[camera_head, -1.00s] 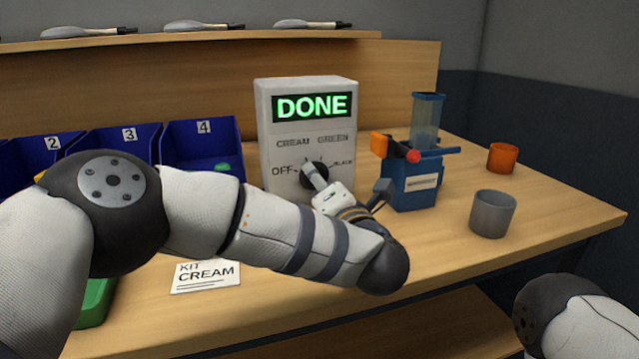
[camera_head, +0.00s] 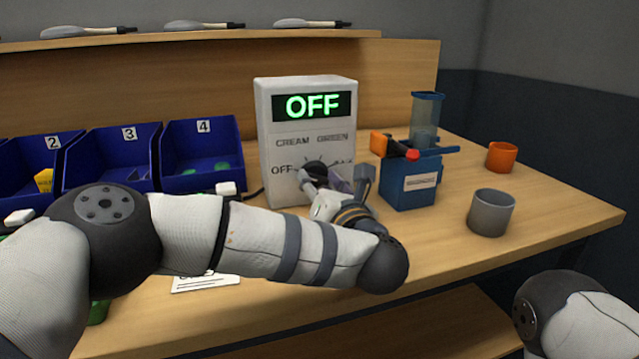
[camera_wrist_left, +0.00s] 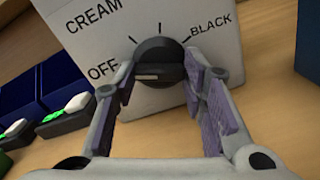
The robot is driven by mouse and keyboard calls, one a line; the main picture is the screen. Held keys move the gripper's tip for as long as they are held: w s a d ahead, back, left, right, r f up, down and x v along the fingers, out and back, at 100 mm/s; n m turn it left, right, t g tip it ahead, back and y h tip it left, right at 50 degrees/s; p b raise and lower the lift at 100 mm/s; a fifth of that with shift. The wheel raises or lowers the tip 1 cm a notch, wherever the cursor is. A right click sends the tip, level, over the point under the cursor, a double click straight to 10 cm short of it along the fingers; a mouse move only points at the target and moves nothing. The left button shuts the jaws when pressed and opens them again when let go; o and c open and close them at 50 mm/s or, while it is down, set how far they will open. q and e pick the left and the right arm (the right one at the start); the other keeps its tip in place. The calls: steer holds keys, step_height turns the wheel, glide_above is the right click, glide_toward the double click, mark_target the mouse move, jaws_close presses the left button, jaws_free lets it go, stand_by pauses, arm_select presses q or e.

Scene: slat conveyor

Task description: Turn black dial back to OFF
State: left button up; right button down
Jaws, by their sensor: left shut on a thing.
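The black dial (camera_wrist_left: 160,55) sits on the front of a white control box (camera_head: 306,122). It also shows in the head view (camera_head: 317,168), partly covered by my gripper. In the left wrist view its pale pointer mark lies toward the OFF label at left. The box's screen (camera_head: 313,106) reads OFF in green. My left gripper (camera_head: 333,180) is shut on the dial, one purple-padded finger on each side of it. My right gripper is out of view; only part of my right arm shows at the lower right.
A blue dispenser (camera_head: 408,185) with a clear cylinder stands right of the box. A grey cup (camera_head: 491,213) and an orange cup (camera_head: 501,157) are further right. Numbered blue bins (camera_head: 113,158) stand at left. A kit card (camera_head: 205,282) lies partly under my left arm.

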arm_select(q)
steer(key=shift+r, duration=0.1)
stand_by(0.4)
steer(key=o, duration=1.2)
steer(key=shift+c, duration=0.2)
steer(key=v, duration=1.2)
